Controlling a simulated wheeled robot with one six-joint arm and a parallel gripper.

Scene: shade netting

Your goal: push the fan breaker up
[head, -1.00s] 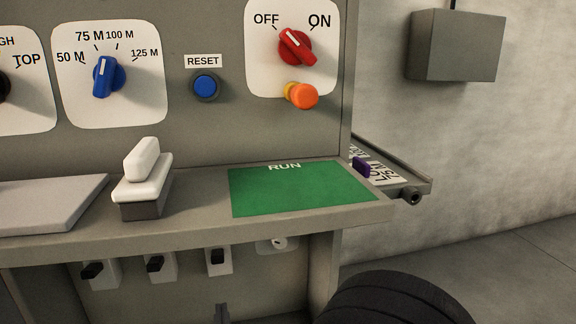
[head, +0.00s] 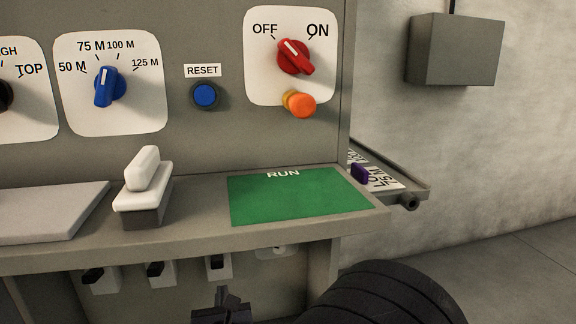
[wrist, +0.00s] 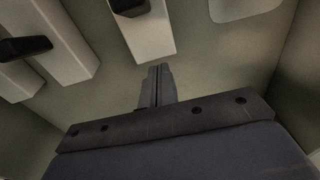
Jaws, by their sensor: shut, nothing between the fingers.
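Several white breakers with black toggles sit on the panel below the shelf; no label on them is readable, so I cannot tell which is the fan breaker. In the head view they are the left (head: 104,280), middle (head: 163,275) and right (head: 222,271) breakers, their tops partly under the shelf edge. My gripper (head: 222,293) is shut and empty, just below the right breaker. In the wrist view the shut fingertips (wrist: 157,68) point at the panel under a white breaker (wrist: 150,35) with a black toggle (wrist: 130,6). A small gap shows between them.
The shelf (head: 290,232) overhangs the breakers. A side wall (wrist: 300,80) closes the breaker space at right. A neighbouring breaker (wrist: 65,45) is at left in the wrist view.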

